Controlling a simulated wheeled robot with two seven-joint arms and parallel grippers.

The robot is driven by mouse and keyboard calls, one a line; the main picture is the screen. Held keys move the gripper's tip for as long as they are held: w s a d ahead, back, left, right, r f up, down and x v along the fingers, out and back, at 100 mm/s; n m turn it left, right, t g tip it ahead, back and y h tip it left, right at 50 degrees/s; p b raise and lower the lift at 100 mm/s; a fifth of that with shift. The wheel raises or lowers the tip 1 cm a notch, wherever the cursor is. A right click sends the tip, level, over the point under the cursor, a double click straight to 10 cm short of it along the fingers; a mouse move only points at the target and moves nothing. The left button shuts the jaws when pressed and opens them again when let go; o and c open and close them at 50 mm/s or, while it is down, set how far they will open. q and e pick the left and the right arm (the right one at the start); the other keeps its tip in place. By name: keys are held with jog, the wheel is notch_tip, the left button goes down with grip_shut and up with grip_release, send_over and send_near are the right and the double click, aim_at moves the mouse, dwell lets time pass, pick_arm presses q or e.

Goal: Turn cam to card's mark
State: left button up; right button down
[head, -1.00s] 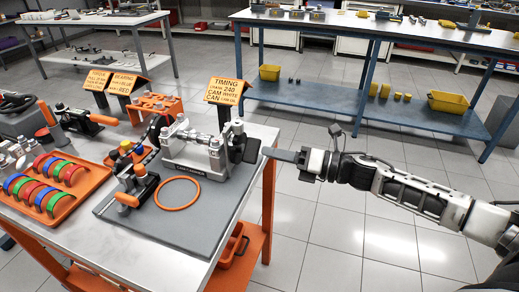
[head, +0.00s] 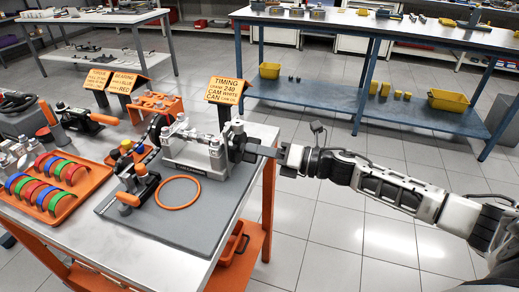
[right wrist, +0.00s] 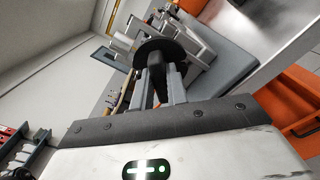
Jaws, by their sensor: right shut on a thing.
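The timing fixture (head: 195,150), a silver block assembly, stands on the grey mat (head: 185,215) near the table's right end. A black disc (head: 236,140) is at its right end; it also shows in the right wrist view (right wrist: 162,48). My right gripper (head: 256,149) reaches in from the right, level with the disc. In the right wrist view its two fingers are shut on a dark bar-like handle (right wrist: 158,86) in front of the disc. The orange timing card (head: 225,90) behind reads crank 240 and cam white; its last line is unclear. My left gripper is out of view.
An orange ring (head: 178,192) and an orange-handled clamp (head: 140,180) lie in front of the fixture. An orange tray (head: 70,205) of coloured rings is at left. The floor right of the table is clear.

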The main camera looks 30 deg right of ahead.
jog(key=shift+m, duration=0.4)
jog(key=shift+f+m+p, duration=0.1)
jog(key=shift+m+p, duration=1.6)
jog(key=shift+m, duration=2.3)
jog(key=shift+d, duration=0.1)
jog(key=c, duration=1.4)
grip_release()
jog(key=v, duration=1.6)
jog(key=shift+b, duration=0.3)
